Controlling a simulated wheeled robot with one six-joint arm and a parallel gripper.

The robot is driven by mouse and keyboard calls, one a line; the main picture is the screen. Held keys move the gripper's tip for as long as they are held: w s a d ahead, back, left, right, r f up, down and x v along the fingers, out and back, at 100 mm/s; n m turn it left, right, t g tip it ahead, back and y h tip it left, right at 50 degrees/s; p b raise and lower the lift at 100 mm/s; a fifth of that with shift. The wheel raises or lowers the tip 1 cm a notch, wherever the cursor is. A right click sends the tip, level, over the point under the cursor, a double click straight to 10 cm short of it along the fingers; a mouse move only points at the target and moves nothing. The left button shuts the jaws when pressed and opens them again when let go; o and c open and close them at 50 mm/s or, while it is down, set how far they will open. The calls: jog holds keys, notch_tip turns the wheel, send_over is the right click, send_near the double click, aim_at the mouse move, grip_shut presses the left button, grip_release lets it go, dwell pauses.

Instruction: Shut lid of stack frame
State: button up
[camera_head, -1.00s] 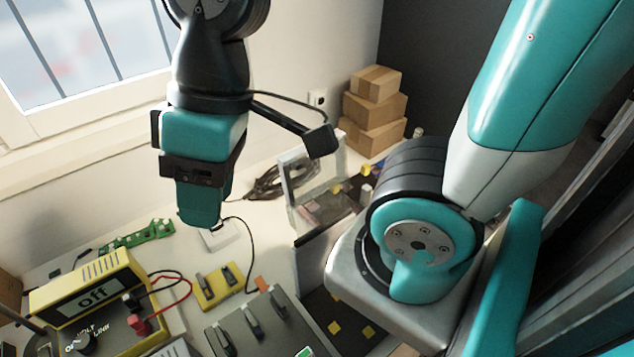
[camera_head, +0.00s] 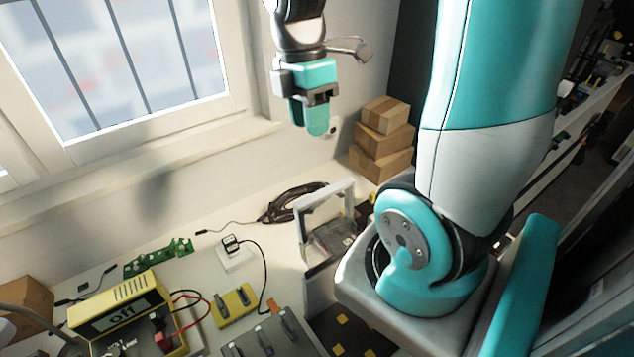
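A grey box-like frame with a raised, upright rim (camera_head: 325,205) stands on the bench right of centre; it may be the stack frame, and the raised part may be its lid. Its right side is partly hidden by my arm's base. My gripper (camera_head: 317,130) hangs in the air at the upper middle, pointing down, above and behind the frame, touching nothing. Its teal fingers overlap from this angle, so their opening is not clear. No held thing shows.
A yellow meter reading "off" (camera_head: 120,305), a green circuit board (camera_head: 158,258), a white charger block (camera_head: 233,258) and a yellow switch block (camera_head: 234,305) lie on the bench. A black cable coil (camera_head: 292,203) and stacked cartons (camera_head: 383,140) are at the back.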

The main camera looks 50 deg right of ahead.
aim_at(318, 194)
jog(key=f, duration=0.4)
jog(key=s+f, duration=0.1)
jog(key=f, duration=0.4)
jog(key=s+f, duration=0.1)
jog(key=f, duration=0.3)
jog(key=shift+a+f+p, duration=0.35)
jog(key=shift+f, duration=0.05)
jog(key=shift+c, duration=0.5)
grip_shut()
